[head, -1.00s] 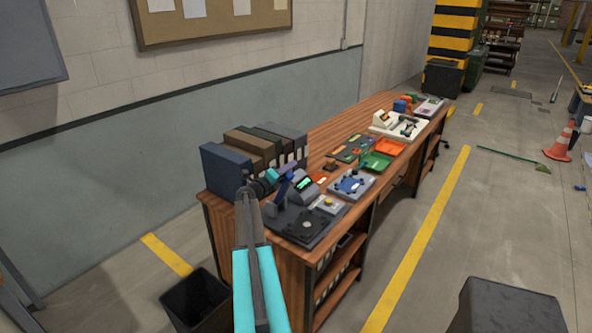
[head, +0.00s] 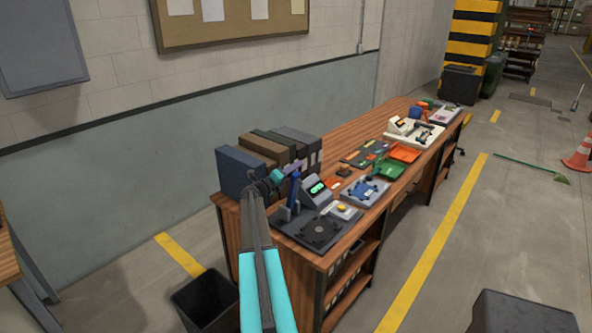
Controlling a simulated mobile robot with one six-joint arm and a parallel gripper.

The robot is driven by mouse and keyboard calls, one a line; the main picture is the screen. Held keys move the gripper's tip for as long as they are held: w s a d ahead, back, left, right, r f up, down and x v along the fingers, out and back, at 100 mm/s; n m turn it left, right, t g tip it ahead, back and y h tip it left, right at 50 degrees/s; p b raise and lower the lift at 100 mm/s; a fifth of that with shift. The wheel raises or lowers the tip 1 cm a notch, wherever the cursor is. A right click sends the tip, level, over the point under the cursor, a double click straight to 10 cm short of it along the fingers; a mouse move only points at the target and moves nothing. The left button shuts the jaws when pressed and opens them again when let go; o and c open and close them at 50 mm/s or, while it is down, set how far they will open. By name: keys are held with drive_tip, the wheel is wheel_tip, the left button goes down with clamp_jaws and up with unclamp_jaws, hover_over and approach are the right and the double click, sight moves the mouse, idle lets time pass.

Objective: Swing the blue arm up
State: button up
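The blue arm (head: 294,188) stands close to upright at the left side of a dark grey machine base (head: 318,232) on the near end of the workbench. A small grey unit with a lit green display (head: 317,189) stands just right of it. My gripper (head: 276,178) is at the end of my teal and grey arm, immediately left of the blue arm's upper part. Whether it touches the blue arm is hard to see. Its fingers are too small and overlapped to show whether they are open or shut.
Several binders (head: 242,172) stand behind and left of my gripper. Right along the wooden bench (head: 225,206) lie a light plate with blue parts (head: 366,191), a green tray (head: 388,170) and an orange tray (head: 405,152). A black bin (head: 205,300) stands on the floor at the near left.

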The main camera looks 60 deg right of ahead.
drive_tip(key=shift+s+r, duration=0.1)
drive_tip(key=shift+a, duration=0.1)
drive_tip(key=b+v, duration=0.4)
drive_tip(key=v, duration=0.9)
drive_tip(key=shift+w+a, duration=0.2)
drive_tip(key=shift+a, duration=0.1)
idle(0.4)
